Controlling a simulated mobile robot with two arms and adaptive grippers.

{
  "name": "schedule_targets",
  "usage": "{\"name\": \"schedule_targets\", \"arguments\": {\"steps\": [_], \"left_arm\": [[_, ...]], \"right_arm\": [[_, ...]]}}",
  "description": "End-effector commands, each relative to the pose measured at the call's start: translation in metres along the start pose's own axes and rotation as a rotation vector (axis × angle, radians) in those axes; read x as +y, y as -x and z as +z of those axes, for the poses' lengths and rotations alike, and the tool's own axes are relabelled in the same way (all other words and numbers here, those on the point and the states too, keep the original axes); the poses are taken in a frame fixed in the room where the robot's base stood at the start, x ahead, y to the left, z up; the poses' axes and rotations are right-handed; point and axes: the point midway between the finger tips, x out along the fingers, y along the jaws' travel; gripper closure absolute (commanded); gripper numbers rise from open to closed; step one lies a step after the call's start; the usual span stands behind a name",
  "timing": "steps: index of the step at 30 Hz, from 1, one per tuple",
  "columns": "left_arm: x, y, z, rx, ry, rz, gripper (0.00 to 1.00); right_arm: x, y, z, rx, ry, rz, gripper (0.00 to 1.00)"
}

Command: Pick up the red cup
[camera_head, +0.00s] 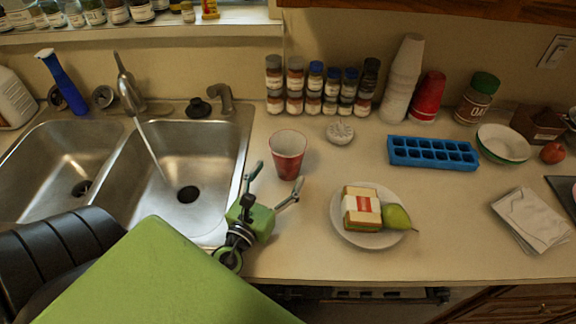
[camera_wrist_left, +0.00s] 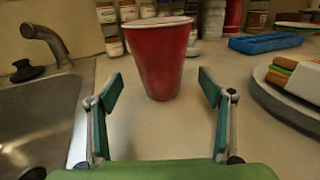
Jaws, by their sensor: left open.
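The red cup (camera_head: 287,158) stands upright on the counter, just right of the sink, with its white inside facing up. My left gripper (camera_head: 276,183) is open in front of the cup, its fingers spread toward it. In the left wrist view the cup (camera_wrist_left: 160,62) stands beyond the open fingertips of my left gripper (camera_wrist_left: 158,88), roughly centred between them and not gripped. The cup's base is visible on the counter. My right gripper is not in view.
A plate (camera_head: 340,231) with a sandwich (camera_head: 362,210) and a pear (camera_head: 396,217) lies to the right. A double sink (camera_head: 205,215) is on the left. Spice jars (camera_head: 315,95) and stacked white cups (camera_head: 402,80) stand behind. A blue ice tray (camera_head: 432,153) lies further right.

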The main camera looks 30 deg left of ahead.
Motion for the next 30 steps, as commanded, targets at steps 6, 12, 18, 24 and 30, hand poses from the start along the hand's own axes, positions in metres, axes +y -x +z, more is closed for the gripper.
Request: {"name": "schedule_targets", "arguments": {"steps": [6, 12, 18, 24, 30], "left_arm": [[0.0, -0.014, 0.002, 0.001, 0.002, 0.0, 0.27], [0.0, -0.04, 0.005, -0.001, 0.002, 0.001, 0.27], [-0.001, -0.059, 0.003, 0.001, 0.002, 0.0, 0.27], [0.0, -0.061, 0.001, 0.002, 0.002, 0.0, 0.27], [0.0, -0.061, 0.002, 0.002, 0.002, 0.0, 0.56]], "right_arm": [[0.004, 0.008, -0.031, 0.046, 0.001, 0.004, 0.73], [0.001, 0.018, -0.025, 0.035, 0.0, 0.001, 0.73], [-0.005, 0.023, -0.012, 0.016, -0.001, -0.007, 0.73], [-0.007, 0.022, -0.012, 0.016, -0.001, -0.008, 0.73], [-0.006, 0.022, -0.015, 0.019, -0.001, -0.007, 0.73]]}}
